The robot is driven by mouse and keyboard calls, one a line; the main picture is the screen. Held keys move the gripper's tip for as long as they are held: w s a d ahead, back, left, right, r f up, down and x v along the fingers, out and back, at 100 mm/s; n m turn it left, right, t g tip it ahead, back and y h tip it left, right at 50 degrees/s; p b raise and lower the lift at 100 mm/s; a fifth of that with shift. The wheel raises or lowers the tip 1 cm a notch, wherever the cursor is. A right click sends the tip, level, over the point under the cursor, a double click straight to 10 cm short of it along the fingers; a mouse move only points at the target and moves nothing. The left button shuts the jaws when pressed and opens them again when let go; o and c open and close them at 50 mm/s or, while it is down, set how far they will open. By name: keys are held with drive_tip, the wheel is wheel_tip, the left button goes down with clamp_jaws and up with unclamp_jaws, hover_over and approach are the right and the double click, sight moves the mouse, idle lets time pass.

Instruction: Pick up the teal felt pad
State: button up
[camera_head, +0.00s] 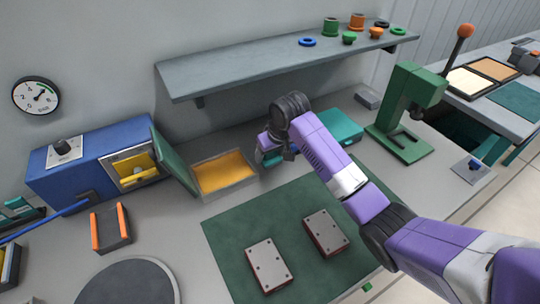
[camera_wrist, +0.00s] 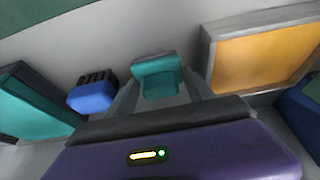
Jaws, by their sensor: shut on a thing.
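The teal felt pad (camera_wrist: 157,66) is a small teal block in the middle of the wrist view, between the two grey fingers. My gripper (camera_wrist: 158,88) is shut on it. In the head view my gripper (camera_head: 271,155) is low over the bench, just right of the open orange-lined box, and a bit of teal shows beneath it. My wrist hides most of the pad there. I cannot tell whether the pad touches the bench.
The open box (camera_head: 254,184) with its green lid stands close by. A teal case (camera_head: 340,125) lies on the other side. A blue block with a dark ridged top (camera_wrist: 91,96) sits near the pad. The shelf (camera_head: 270,62) overhangs behind. A green mat (camera_head: 225,225) lies in front.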

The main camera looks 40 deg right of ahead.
wheel_tip(320, 180, up, 20)
idle(0.4)
drive_tip(key=shift+f, duration=0.1)
